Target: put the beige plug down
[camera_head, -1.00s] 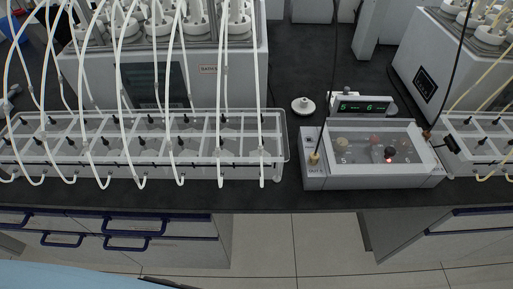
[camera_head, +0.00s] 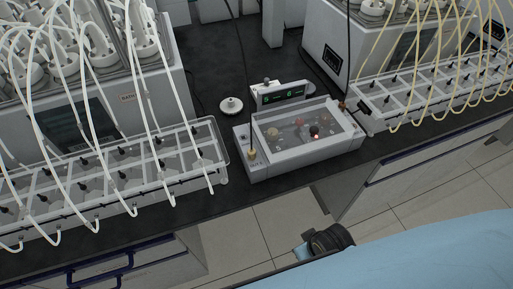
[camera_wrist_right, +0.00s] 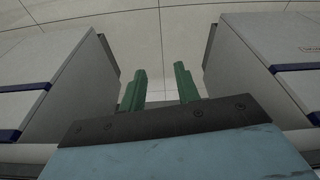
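A beige plug (camera_head: 251,155) with a dark cable rising from it shows in the head view. It stands at the front left end of the grey unit (camera_head: 300,157) with the clear cover; whether it is seated in a socket is too small to tell. My right gripper (camera_wrist_right: 159,68) shows in the right wrist view as two green fingers set apart, with nothing between them. It points at the floor between two cabinets, away from the plug. My left gripper is not in view.
A white round disc (camera_head: 231,106) lies on the dark bench (camera_head: 212,75) behind the unit, beside a small display (camera_head: 283,93). Clear racks with tubes stand left (camera_head: 222,160) and right (camera_head: 372,124) of the unit.

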